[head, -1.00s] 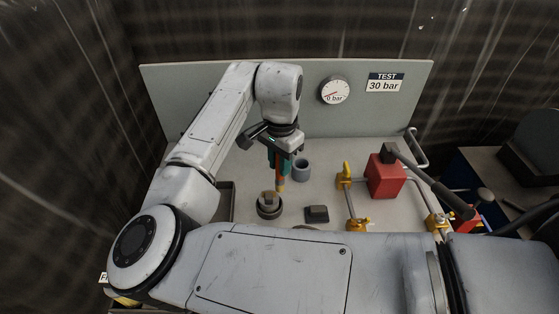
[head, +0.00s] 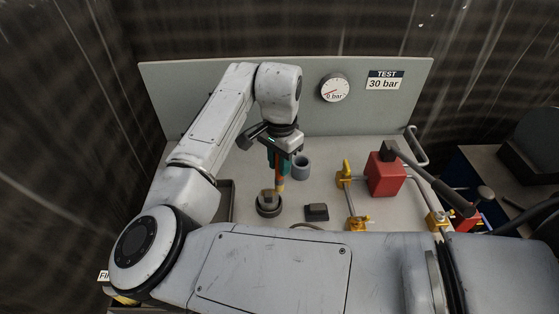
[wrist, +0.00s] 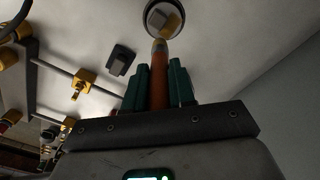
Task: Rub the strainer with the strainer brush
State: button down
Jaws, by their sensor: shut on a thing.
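My gripper (head: 277,164) points down over the bench, its green fingers shut on the strainer brush (head: 279,184), which has an orange-brown handle and a pale tip. In the wrist view the brush (wrist: 159,85) sticks out between the green fingers (wrist: 158,84). Its tip lies at the edge of a dark round holder (head: 268,211) with a grey and tan piece, which looks like the strainer (head: 267,196), in it. The strainer also shows in the wrist view (wrist: 166,22). I cannot tell for sure whether the tip touches it.
A grey cup (head: 301,168) stands behind the brush. A dark block (head: 317,212) lies right of the holder. Yellow-handled valves (head: 346,175) on pipes and a red box (head: 385,175) with a lever are at the right. A dark tray (head: 226,200) is at the left.

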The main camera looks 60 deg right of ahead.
jog(key=shift+f+b, duration=0.3)
jog(key=shift+f, duration=0.4)
jog(key=w+a, duration=0.1)
jog(key=w, duration=0.1)
jog(key=w+a+p, duration=0.1)
jog(key=w+a, duration=0.1)
jog(key=shift+w+a, duration=0.3)
jog(key=shift+w, duration=0.05)
dwell(0.6)
jog(key=shift+s+d+p, duration=0.9)
jog(key=shift+s, duration=0.3)
jog(key=shift+s+d+p, duration=0.9)
jog(key=shift+s, duration=0.25)
